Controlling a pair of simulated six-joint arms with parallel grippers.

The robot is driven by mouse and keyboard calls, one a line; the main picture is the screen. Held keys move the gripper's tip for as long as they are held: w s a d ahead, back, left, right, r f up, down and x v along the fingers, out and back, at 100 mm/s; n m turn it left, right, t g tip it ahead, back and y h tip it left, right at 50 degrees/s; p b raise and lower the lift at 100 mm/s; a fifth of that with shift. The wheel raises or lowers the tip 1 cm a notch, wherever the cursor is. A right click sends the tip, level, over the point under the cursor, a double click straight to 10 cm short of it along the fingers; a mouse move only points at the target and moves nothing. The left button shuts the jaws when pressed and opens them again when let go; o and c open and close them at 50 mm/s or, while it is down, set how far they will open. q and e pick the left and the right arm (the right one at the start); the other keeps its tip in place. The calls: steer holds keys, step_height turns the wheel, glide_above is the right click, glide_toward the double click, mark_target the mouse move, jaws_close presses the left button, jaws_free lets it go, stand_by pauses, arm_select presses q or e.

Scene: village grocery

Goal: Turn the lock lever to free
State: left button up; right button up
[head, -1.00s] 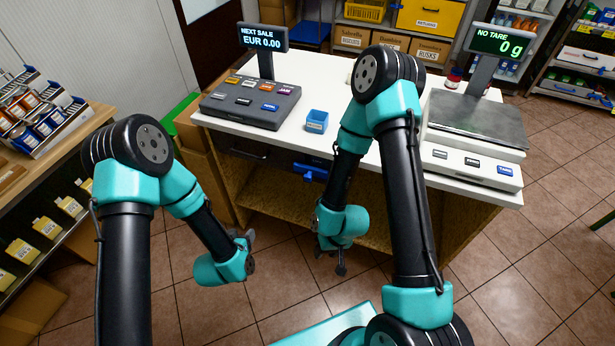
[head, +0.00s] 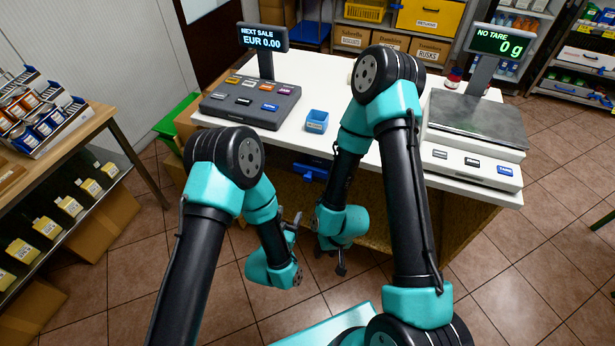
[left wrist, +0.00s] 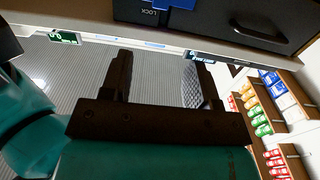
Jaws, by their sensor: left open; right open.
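The blue lock lever (head: 310,172) is on the front of the counter, just under its top; its position is hard to tell. In the left wrist view the blue lever (left wrist: 181,3) is cut by the top edge, beside a "LOCK" label (left wrist: 150,12) on a dark panel. My left gripper (head: 293,222) is open and empty, below the lever and apart from it. Its two fingers (left wrist: 160,82) show spread in the left wrist view. My right gripper (head: 331,262) is low in front of the counter, below the lever; it is open with nothing seen in it.
A dark drawer handle (left wrist: 262,30) shows near the lever in the left wrist view. On the white counter (head: 335,90) are a key panel (head: 250,103), a small blue box (head: 317,121) and a scale (head: 478,120). A shelf (head: 60,180) stands at the left.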

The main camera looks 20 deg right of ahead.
mark_target(307, 178)
arm_select(q)
steer(key=x, duration=1.6)
steer(key=shift+w+d, duration=0.25)
steer(key=shift+d, duration=0.1)
steer(key=shift+c, duration=0.3)
jaws_close()
